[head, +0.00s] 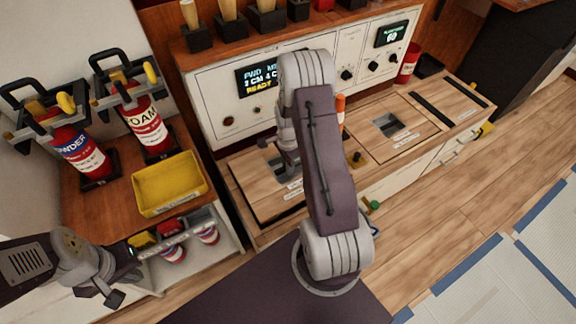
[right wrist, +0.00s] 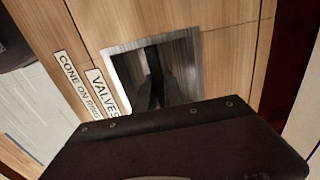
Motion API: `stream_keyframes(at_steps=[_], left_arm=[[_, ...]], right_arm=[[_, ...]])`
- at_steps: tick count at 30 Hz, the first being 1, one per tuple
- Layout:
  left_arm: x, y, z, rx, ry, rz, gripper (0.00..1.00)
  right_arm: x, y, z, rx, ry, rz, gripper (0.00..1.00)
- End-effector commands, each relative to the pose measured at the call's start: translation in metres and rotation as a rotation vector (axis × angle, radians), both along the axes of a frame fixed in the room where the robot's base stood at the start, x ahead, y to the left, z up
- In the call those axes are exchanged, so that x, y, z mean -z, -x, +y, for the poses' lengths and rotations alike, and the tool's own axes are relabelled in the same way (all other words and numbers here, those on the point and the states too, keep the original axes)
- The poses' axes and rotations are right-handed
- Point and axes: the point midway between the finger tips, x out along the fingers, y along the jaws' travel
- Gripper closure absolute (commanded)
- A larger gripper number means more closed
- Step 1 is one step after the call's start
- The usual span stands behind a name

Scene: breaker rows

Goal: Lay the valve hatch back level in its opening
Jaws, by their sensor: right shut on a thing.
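The valve hatch (head: 252,186) is a wooden panel at the left end of the low bench in the head view. In the right wrist view its wood face (right wrist: 225,62) carries a VALVES label (right wrist: 108,92) and a square metal pull recess (right wrist: 122,62). My right gripper (right wrist: 155,92) reaches into this recess and is shut on the hatch's pull; the grip itself is dark. In the head view my right gripper (head: 284,165) is over the hatch, partly hidden by my arm. I cannot tell whether the hatch lies fully level. My left gripper (head: 122,272) is at lower left, away from the hatch; its jaws are unclear.
A second hatch (head: 362,142) with a square recess lies further right. A control panel (head: 215,95) stands behind the bench. A yellow tray (head: 168,183) and extinguishers (head: 145,122) are at left.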

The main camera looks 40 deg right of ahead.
Motion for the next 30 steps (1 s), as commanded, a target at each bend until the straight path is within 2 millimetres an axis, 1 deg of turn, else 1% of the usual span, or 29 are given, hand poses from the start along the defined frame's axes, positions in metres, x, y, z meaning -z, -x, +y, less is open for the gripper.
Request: stream_keyframes(at_steps=[8,30], left_arm=[[0.001,0.000,0.000,0.000,0.000,0.000,1.00],[0.013,0.000,0.000,0.000,0.000,0.000,1.00]], right_arm=[[0.001,-0.001,0.000,0.000,0.001,-0.003,1.00],[0.022,-0.001,-0.001,0.000,0.001,-0.003,1.00]])
